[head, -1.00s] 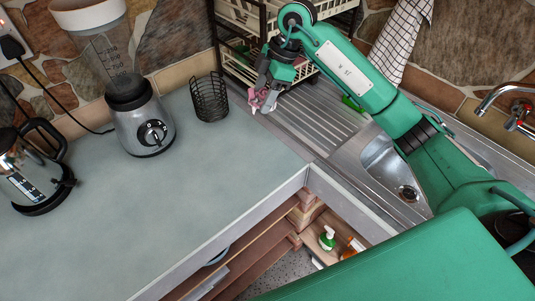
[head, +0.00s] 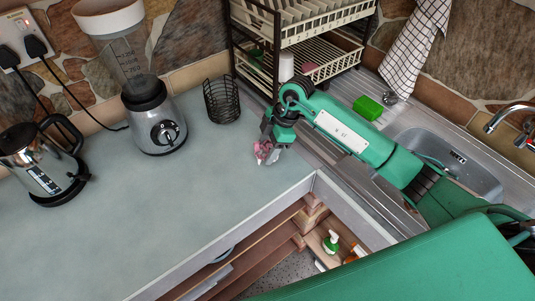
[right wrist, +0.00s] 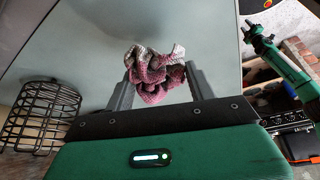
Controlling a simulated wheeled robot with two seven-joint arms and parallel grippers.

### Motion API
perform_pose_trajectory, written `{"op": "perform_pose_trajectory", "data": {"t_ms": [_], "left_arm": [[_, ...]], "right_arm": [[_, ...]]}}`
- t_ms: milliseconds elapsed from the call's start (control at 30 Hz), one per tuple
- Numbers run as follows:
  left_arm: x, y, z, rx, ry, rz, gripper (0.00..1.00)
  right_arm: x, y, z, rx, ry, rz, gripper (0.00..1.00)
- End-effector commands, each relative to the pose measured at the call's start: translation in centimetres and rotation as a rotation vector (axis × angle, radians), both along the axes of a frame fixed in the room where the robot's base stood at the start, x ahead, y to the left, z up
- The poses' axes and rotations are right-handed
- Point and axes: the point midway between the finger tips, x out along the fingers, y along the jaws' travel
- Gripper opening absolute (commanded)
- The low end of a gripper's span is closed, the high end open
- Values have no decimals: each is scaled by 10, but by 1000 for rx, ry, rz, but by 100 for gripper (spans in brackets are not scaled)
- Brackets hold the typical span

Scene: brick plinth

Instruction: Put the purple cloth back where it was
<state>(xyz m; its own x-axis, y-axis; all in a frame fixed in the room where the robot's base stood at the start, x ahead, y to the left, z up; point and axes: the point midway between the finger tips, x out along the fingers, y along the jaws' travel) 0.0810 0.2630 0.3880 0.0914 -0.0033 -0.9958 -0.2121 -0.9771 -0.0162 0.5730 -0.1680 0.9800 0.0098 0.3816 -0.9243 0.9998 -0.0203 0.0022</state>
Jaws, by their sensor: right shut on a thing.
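The purple cloth (head: 263,154) is a crumpled pinkish-purple and pale bundle. My right gripper (head: 267,146) is shut on it, over the right part of the grey worktop near the sink unit. In the right wrist view the cloth (right wrist: 155,73) is bunched between the two fingers of the right gripper (right wrist: 160,80). Whether the cloth touches the worktop is hard to tell. A green arm at the right of the right wrist view looks like my left one; its gripper (right wrist: 249,30) is small and its jaws are unclear.
A black wire basket (head: 222,100) stands left of my right gripper, with a blender (head: 160,130) and kettle (head: 40,175) further left. A dish rack (head: 325,62) stands behind. A green block (head: 368,107) lies by the sink (head: 455,165). The worktop's (head: 190,215) front is clear.

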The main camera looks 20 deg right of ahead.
Motion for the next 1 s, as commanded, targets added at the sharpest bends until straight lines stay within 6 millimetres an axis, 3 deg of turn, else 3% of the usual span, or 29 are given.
{"op": "perform_pose_trajectory", "data": {"t_ms": [333,700,733,800,833,1000], "left_arm": [[0,-2,9,-3,1,0,36],[-1,-1,7,-2,0,-1,36],[-1,-1,7,-1,0,-1,36],[-1,-1,8,-1,0,-1,36],[-1,-1,8,-1,0,-1,36],[0,0,8,-1,0,-2,36]], "right_arm": [[-1,0,-41,1,3,0,34],[0,0,-47,0,1,0,34],[0,0,-46,0,0,1,59],[0,0,-46,0,0,1,73],[0,0,-46,0,0,1,77],[0,0,-46,0,0,1,77]]}}
